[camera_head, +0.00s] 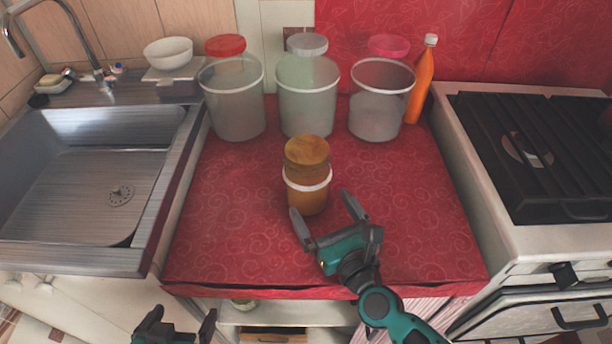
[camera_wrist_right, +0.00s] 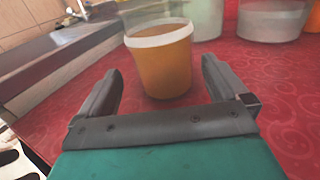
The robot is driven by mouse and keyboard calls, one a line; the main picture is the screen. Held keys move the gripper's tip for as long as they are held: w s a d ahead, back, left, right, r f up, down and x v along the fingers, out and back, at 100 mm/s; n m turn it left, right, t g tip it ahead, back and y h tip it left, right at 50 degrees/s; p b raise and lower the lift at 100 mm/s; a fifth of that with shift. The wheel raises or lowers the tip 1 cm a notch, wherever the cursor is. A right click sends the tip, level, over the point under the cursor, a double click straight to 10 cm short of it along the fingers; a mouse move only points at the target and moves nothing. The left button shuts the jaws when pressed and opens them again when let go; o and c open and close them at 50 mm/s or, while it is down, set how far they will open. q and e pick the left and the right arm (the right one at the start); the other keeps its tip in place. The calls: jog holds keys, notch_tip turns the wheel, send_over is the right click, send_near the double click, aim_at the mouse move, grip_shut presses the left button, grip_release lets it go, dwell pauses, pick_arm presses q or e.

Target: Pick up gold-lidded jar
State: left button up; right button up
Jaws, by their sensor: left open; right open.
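The gold-lidded jar (camera_head: 307,190) stands upright on the red counter, an amber-brown body with a white band and a gold-brown lid (camera_head: 307,150). My right gripper (camera_head: 322,218) is open just in front of the jar, its fingers pointing toward it. In the right wrist view the jar's lower body (camera_wrist_right: 160,65) shows between and beyond the open fingers (camera_wrist_right: 160,85), apart from them; its lid is out of frame there. My left gripper (camera_head: 178,318) is open and empty, low at the front left, below the counter's edge.
Three large clear containers, left (camera_head: 236,105), middle (camera_head: 307,105) and right (camera_head: 380,105), stand behind the jar. An orange bottle (camera_head: 421,85) stands at the back right. A sink (camera_head: 90,170) lies left, a stove (camera_head: 540,150) right. The red counter (camera_head: 235,220) beside the jar is clear.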

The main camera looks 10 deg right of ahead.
aim_at(316, 196)
jog(key=x, duration=0.3)
jog(key=shift+w+r, duration=0.2)
jog(key=shift+w, duration=0.05)
jog(key=x, duration=0.1)
jog(key=p+x, duration=0.1)
jog(key=x, duration=0.1)
jog(key=shift+w+r, duration=0.3)
jog(key=shift+r, duration=0.1)
jog(key=shift+w+a+f, duration=0.1)
jog(key=shift+w+a, duration=0.05)
jog(key=shift+w, duration=0.35)
jog(key=shift+c, duration=0.5)
jog(key=c, duration=1.2)
jog(key=shift+c, duration=0.3)
